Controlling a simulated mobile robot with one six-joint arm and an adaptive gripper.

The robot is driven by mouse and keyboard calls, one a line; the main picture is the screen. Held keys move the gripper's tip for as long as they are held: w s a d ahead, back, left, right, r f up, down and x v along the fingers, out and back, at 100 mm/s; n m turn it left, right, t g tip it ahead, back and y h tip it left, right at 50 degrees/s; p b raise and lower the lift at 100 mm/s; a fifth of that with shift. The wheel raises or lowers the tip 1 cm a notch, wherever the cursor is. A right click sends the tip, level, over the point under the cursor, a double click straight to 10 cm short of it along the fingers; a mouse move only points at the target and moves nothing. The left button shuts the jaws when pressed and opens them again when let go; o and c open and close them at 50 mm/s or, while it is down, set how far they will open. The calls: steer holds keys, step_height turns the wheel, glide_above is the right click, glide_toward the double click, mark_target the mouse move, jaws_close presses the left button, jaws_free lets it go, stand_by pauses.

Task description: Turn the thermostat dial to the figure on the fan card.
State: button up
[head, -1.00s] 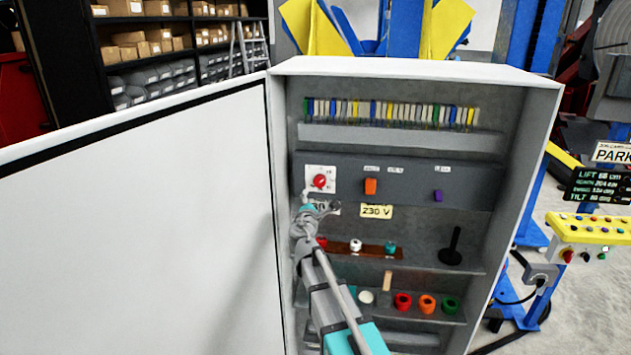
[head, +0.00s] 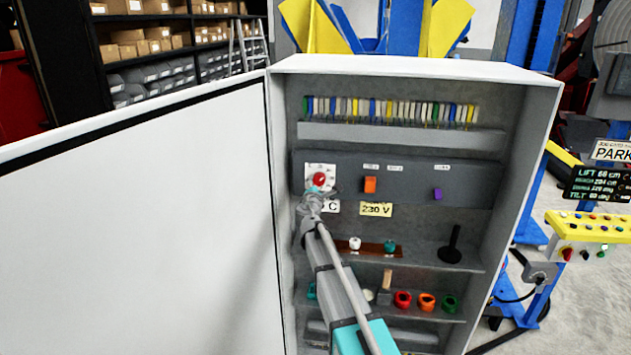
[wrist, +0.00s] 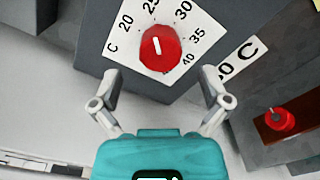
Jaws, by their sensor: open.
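The thermostat dial (head: 319,179) is a red round knob on a white scale plate at the left of the grey panel inside the cabinet. In the wrist view the dial (wrist: 160,48) has a white mark pointing up and slightly left, roughly toward 25; the scale runs 20 to 40. A white card (wrist: 238,62) ending in "0 C" is right of the dial's plate; its first figure is not clear. In the head view the card (head: 330,206) is partly covered by my arm. My gripper (wrist: 159,78) is open and empty, just below the dial, its fingers apart and not around it.
An orange switch (head: 370,185) and a purple switch (head: 437,193) are on the same panel. A yellow 230 V card (head: 376,209) is below. A brown rail (head: 373,249) with coloured knobs is under it. The open cabinet door (head: 150,220) stands at left.

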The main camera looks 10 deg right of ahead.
mark_target(319, 181)
steer(key=shift+x, duration=2.4)
